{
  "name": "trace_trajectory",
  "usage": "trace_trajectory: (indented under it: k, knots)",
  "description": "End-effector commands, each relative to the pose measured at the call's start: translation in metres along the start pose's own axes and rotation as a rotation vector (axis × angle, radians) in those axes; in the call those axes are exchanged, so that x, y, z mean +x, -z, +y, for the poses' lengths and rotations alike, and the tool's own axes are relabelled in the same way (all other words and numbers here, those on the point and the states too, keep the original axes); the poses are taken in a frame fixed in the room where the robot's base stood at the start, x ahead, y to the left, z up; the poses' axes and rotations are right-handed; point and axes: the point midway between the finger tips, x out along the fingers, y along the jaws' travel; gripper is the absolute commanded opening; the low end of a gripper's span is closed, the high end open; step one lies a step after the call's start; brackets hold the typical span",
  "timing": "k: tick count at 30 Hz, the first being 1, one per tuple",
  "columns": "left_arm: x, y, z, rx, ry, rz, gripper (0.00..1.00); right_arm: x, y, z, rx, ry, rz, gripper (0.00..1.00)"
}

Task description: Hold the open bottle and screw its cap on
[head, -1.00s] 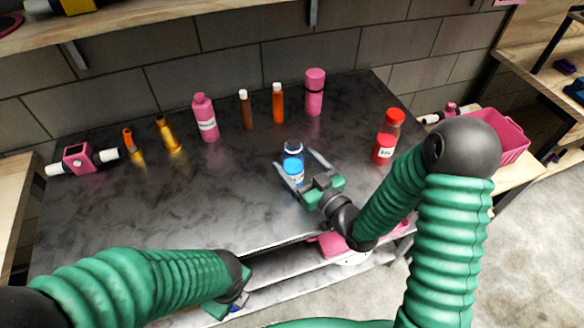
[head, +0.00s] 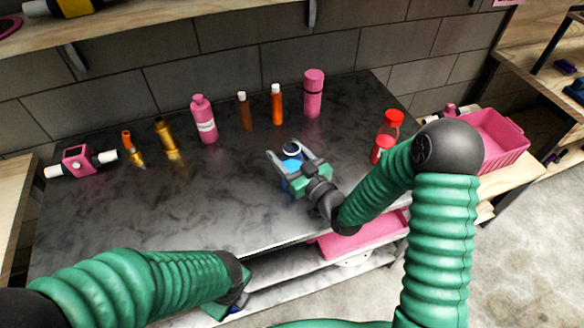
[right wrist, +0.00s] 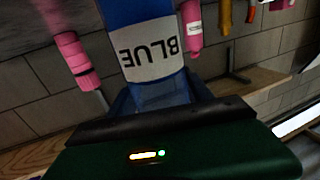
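The open blue bottle (head: 291,149) stands upright on the dark table, with its neck showing above my right gripper. My right gripper (head: 283,152) has its fingers spread on either side of the bottle; a firm grip does not show. In the right wrist view the bottle's white label, reading BLUE upside down (right wrist: 150,58), is close in front of the gripper. My left gripper (head: 232,298) hangs low at the table's front edge, mostly hidden by its arm. A small blue thing (head: 236,308) shows at its tip; I cannot tell whether it is the cap.
A pink bottle (head: 204,122), two slim brown-orange bottles (head: 276,106) and a pink flask (head: 313,95) stand at the back. A red bottle (head: 388,130) is at the right, partly behind my arm. Pink and orange parts (head: 80,160) lie at the left. A pink bin (head: 495,140) stands beyond.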

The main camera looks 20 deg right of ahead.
Motion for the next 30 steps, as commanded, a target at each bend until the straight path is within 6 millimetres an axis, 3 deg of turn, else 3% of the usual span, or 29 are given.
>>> trace_trajectory:
  k: [1, 13, 30]
  knots:
    - [0.000, 0.000, 0.000, 0.000, 0.000, 0.000, 0.06, 0.000, 0.000, 0.000, 0.000, 0.000, 0.000, 0.50]
    - [0.000, 0.000, 0.000, 0.000, 0.000, 0.000, 0.06, 0.000, 0.000, 0.000, 0.000, 0.000, 0.000, 0.00]
    - [-0.003, 0.000, 0.000, 0.000, 0.000, 0.000, 0.06, 0.000, 0.013, 0.000, -0.003, 0.001, 0.003, 0.00]
